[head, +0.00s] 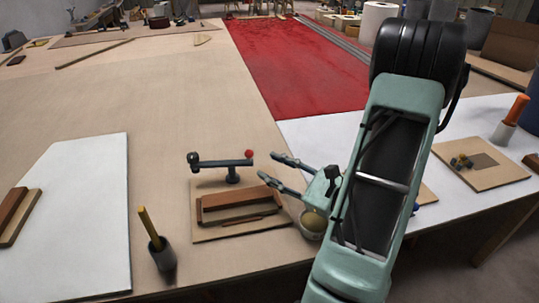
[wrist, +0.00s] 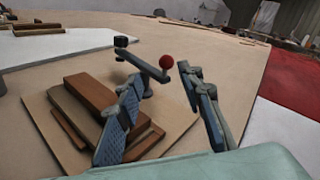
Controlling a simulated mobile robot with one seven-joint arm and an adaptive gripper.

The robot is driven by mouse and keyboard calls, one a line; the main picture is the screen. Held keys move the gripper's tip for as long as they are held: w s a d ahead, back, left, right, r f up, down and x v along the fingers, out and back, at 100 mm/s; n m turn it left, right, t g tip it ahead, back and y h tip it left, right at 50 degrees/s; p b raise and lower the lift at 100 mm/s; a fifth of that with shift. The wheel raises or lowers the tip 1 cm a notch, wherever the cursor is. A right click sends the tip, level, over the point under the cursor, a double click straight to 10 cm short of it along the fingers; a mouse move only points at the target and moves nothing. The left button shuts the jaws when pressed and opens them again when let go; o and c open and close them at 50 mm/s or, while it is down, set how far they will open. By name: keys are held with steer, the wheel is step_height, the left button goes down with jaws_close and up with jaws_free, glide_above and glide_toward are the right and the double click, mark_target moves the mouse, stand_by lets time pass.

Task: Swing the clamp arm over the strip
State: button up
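The clamp arm (head: 215,162) is a dark blue-grey bar with a red ball knob (head: 249,153) at its right end. It sits on a short post (head: 232,176) behind the brown wooden pieces (head: 238,199) and does not lie over them. A thin wooden strip (head: 245,222) lies along their front edge on a tan board (head: 205,233). My gripper (head: 269,166) is open and empty, its fingertips pointing left, just right of the knob. In the wrist view the clamp arm (wrist: 141,62) and the knob (wrist: 166,61) appear between and beyond the fingertips, with no clear contact.
A dark cup with a yellow-handled tool (head: 160,251) stands left of the board. A white sheet (head: 85,215) with wooden blocks lies farther left. A round pale-topped object (head: 313,222) is under my gripper. The table behind the clamp is clear up to the red surface (head: 295,65).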

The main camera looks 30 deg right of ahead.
mark_target(252, 156)
steer(key=shift+s+d+f+m+t+h, duration=0.25)
steer(key=shift+s+d+m+h, duration=0.2)
steer(key=shift+m, duration=0.45)
steer(key=x, duration=1)
steer(key=shift+w+a+r+b, duration=0.1)
steer(key=shift+w+b, duration=0.2)
steer(key=shift+b, duration=0.1)
jaws_close()
